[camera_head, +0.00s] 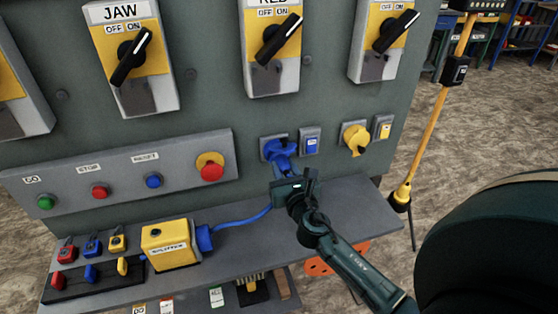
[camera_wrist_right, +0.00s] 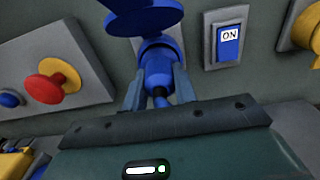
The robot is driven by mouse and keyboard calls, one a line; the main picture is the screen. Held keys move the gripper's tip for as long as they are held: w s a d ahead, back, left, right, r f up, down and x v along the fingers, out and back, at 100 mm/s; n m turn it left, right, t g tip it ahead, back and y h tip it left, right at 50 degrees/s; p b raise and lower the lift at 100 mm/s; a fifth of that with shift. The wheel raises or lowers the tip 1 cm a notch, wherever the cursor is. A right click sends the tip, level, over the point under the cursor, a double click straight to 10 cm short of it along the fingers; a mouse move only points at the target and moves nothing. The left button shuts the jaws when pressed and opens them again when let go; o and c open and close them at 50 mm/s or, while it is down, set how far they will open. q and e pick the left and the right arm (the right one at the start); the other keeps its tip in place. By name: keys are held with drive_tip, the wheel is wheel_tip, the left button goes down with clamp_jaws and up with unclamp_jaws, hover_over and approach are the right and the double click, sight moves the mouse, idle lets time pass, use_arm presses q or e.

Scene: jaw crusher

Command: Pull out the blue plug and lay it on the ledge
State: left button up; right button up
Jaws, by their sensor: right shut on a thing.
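The blue plug (camera_head: 283,160) is in the blue socket (camera_head: 274,148) on the grey panel, above the ledge (camera_head: 345,206). My right gripper (camera_head: 286,174) is at the plug from below and in front. In the right wrist view the two fingers of my right gripper (camera_wrist_right: 159,90) are shut on the plug body (camera_wrist_right: 158,68), one on each side. The blue socket lid (camera_wrist_right: 145,16) stands raised above the plug there. I cannot tell how deep the plug sits. My left gripper does not show.
A blue switch (camera_head: 311,142) marked ON is right of the socket, then a yellow socket (camera_head: 354,139). A yellow box (camera_head: 167,244) with a blue cable (camera_head: 243,219) stands on the ledge's left. Small padlocks (camera_head: 91,247) are farther left. The ledge's right end is bare.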

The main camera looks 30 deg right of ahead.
sight(286, 172)
idle(0.5)
drive_tip(key=shift+v, duration=2.55)
drive_tip(key=shift+s, duration=0.1)
